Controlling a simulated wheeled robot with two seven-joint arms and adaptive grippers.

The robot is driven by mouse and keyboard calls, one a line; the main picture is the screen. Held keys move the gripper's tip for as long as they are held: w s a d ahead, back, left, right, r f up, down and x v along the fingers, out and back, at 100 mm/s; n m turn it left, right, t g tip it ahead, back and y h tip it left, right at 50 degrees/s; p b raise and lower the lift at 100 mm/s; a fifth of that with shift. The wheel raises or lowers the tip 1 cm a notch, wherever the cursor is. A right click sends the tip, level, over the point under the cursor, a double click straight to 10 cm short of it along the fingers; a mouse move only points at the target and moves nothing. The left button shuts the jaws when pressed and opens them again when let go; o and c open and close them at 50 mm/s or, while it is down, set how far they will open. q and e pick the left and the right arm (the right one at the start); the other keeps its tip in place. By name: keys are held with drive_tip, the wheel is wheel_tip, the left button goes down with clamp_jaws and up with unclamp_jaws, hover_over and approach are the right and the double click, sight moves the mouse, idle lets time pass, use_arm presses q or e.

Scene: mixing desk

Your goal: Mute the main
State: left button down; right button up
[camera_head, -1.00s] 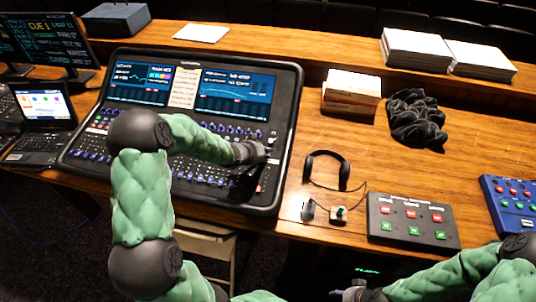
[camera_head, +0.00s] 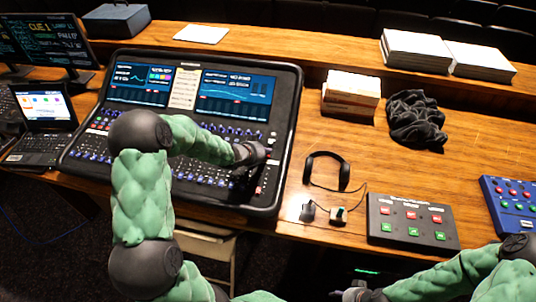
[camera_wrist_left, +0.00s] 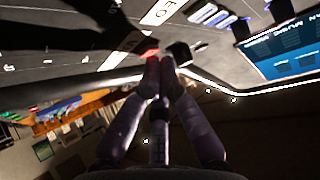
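The black mixing desk (camera_head: 287,122) has two lit screens and rows of faders and knobs. My left gripper (camera_head: 242,174) is low over its right end, pointing down at the controls. In the left wrist view its two fingers (camera_wrist_left: 160,65) are together, with nothing visible between them. Their tips are beside a small red-lit button (camera_wrist_left: 150,53) and partly cover it; I cannot tell whether they touch it. A small red mark (camera_head: 258,190) shows near the desk's right edge. My right gripper (camera_head: 352,295) is at the bottom edge, mostly cut off.
A headset (camera_head: 343,172) and a small box (camera_head: 338,215) lie right of the desk. A button panel (camera_head: 412,234), a blue panel (camera_head: 515,208), a black cloth (camera_head: 416,120) and boxes (camera_head: 350,92) are further right. A laptop (camera_head: 43,112) is at left.

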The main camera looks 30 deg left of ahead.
use_arm(q)
drive_tip(key=shift+r+p, duration=0.3)
drive_tip(key=shift+r, duration=0.2)
drive_tip(key=r+p, duration=0.4)
drive_tip(key=r, duration=0.1)
drive_tip(key=shift+s+d+p, duration=0.1)
drive_tip(key=shift+s+p, duration=0.2)
drive_tip(key=shift+p, duration=0.05)
idle(0.9)
